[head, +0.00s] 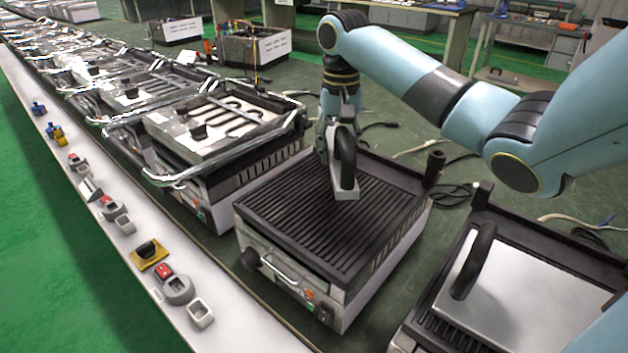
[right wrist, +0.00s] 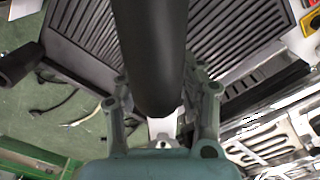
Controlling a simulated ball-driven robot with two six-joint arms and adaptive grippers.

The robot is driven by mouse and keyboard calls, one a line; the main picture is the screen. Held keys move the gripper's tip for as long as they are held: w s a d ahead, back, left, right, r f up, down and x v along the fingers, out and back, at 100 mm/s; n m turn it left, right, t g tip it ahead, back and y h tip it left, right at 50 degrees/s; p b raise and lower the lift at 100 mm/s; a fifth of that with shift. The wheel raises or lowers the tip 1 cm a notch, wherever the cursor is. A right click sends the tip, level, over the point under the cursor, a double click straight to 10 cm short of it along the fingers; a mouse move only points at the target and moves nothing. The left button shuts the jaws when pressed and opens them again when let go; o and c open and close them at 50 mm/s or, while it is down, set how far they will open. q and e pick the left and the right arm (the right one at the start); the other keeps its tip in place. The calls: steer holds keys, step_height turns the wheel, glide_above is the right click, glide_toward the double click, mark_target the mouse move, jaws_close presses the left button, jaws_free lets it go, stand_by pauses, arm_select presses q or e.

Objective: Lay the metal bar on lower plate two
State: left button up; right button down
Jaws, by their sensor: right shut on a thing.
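My right gripper (head: 338,122) is shut on the metal bar, a piece with a black rounded handle (head: 346,158) and a light silver part (head: 345,188). The handle fills the middle of the right wrist view (right wrist: 150,50). The bar is over the back half of a bare, black ribbed lower plate (head: 300,225) on the middle grill; I cannot tell whether it touches. The ribs also show in the right wrist view (right wrist: 232,30). No label shows which plate is number two. My left gripper is not in view.
The right grill carries a silver plate (head: 525,290) with a black handle. Several grills with silver frames (head: 225,125) line up to the left. A black post (head: 434,168) stands at the middle grill's back corner. Small switches lie along the white front ledge (head: 215,330).

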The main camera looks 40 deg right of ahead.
glide_toward(309, 201)
steer(key=shift+s+d+f, duration=0.1)
steer(key=shift+d+f, duration=0.25)
steer(key=shift+d, duration=0.2)
steer(key=shift+s+d+f, duration=0.1)
steer(key=shift+d+f, duration=0.25)
steer(key=shift+d, duration=0.2)
steer(key=shift+w+a+f, duration=0.15)
steer(key=shift+a+f, duration=0.25)
steer(key=shift+a, duration=0.15)
steer(key=shift+w+a+f, duration=0.15)
steer(key=shift+a+f, duration=0.25)
steer(key=shift+a, duration=0.1)
steer(key=shift+f, duration=0.35)
step_height(309, 201, down, 3)
steer(key=shift+r+b, duration=0.2)
steer(key=shift+b, duration=0.1)
steer(key=shift+f, duration=0.35)
steer(key=c, duration=0.8)
jaws_free()
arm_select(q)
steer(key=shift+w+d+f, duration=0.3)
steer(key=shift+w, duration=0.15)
